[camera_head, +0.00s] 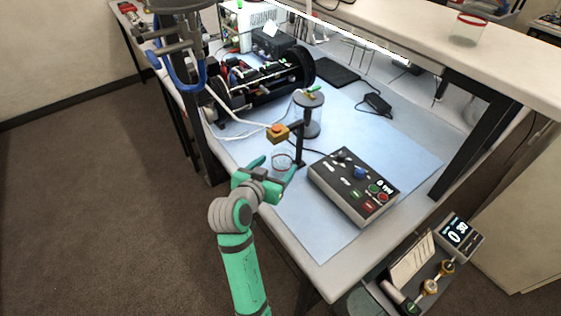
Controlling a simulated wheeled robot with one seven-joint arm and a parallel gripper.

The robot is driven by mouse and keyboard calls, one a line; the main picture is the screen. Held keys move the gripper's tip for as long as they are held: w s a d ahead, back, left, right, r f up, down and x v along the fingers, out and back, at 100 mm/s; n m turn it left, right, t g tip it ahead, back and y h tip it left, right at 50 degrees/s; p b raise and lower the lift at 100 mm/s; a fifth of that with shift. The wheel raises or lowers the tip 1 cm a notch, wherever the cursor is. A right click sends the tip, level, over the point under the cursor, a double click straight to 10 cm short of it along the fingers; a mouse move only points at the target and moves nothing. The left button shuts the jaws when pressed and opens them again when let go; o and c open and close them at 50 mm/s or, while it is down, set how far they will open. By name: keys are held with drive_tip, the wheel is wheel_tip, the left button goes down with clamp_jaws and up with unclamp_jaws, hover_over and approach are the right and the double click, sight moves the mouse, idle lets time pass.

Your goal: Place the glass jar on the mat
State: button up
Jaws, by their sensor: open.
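The light blue mat (390,147) covers most of the tabletop. A similar clear jar with a red rim (468,28) stands on the raised shelf at the upper right.
A control box (354,186) is to the right. Black machinery (262,78) and a dark pad (338,73) lie behind.

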drive_tip(key=v, duration=0.7)
idle(0.5)
